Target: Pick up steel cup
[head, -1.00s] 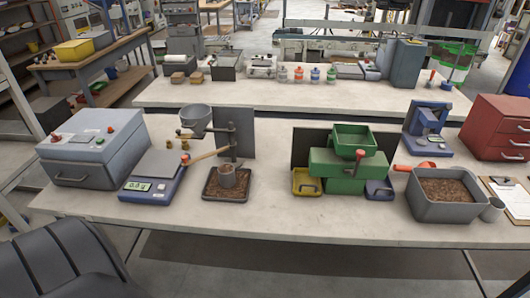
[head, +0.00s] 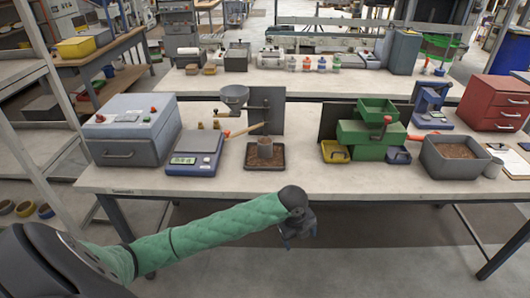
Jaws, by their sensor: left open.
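A grey metal-looking cup (head: 265,149) stands upright on a dark tray (head: 256,164) below the funnel, with brown pellets in and around it. A second small grey cup (head: 492,168) stands at the right, beside the grey pellet bin; I cannot tell what is in it. My left gripper (head: 299,243) is open and empty, pointing down in front of the table's front edge. It is apart from both cups, nearer the one on the tray. My right gripper is not in view.
A blue scale (head: 195,154) and grey box machine (head: 131,132) stand left of the tray. A grey funnel (head: 234,97) on a stand is behind it. A green machine (head: 366,138), pellet bin (head: 455,158) and red drawers (head: 494,103) stand right. The bench front (head: 310,176) is mostly bare.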

